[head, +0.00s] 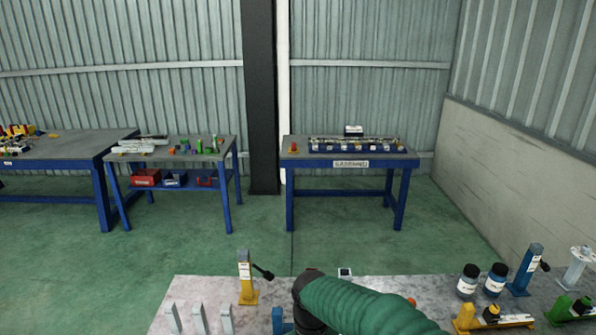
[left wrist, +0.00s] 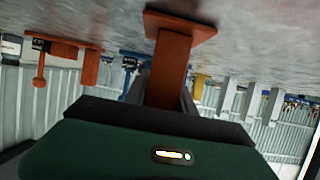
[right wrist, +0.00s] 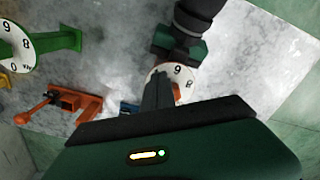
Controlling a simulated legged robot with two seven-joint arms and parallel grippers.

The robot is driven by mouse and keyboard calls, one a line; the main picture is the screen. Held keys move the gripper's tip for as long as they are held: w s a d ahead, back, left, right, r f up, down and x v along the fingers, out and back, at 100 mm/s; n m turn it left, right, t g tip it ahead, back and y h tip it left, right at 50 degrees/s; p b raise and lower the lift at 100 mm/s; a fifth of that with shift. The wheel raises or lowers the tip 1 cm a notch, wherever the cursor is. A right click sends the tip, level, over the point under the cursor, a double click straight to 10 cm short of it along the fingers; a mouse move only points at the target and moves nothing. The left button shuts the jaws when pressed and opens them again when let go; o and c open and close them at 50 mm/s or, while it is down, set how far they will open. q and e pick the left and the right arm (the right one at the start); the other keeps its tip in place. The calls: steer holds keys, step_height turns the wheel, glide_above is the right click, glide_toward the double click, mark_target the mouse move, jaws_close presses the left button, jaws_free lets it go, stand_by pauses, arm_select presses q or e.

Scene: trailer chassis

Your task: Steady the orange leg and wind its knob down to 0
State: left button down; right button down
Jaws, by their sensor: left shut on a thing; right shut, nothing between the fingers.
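In the left wrist view, which is upside down, the orange leg (left wrist: 172,68) stands on the tabletop by its flat orange base plate (left wrist: 180,27). My left gripper (left wrist: 168,95) is shut around its post. In the right wrist view, a white numbered dial (right wrist: 165,70) with some orange on it sits right at the fingertips of my right gripper (right wrist: 158,85). That gripper is shut with nothing between its fingers; they cover part of the dial. I cannot tell whether they touch it or which number is set. The head view does not clearly show the leg; a green-sleeved arm covers the table's middle.
On the table are a yellow leg (head: 246,278) with a black handle, grey brackets (head: 200,318), two jars (head: 468,280), a blue leg (head: 526,268) and a green part with a white dial (right wrist: 15,48). Another orange part (right wrist: 75,103) lies nearby. Workbenches (head: 350,163) stand far back.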

step_height(320, 180, up, 6)
steer(key=shift+s, duration=0.15)
stand_by(0.3)
steer(key=shift+s+a+f, duration=0.1)
steer(key=shift+a+f, duration=0.2)
steer(key=shift+f, duration=0.7)
steer(key=shift+s+a+f, duration=0.1)
steer(key=shift+a+f, duration=0.15)
steer(key=shift+f, duration=0.8)
steer(key=shift+a+f, duration=0.3)
steer(key=shift+f, duration=0.7)
steer(key=shift+w+d, duration=0.25)
steer(key=shift+w+d, duration=0.25)
steer(key=shift+d, duration=0.1)
steer(key=shift+r, duration=0.1)
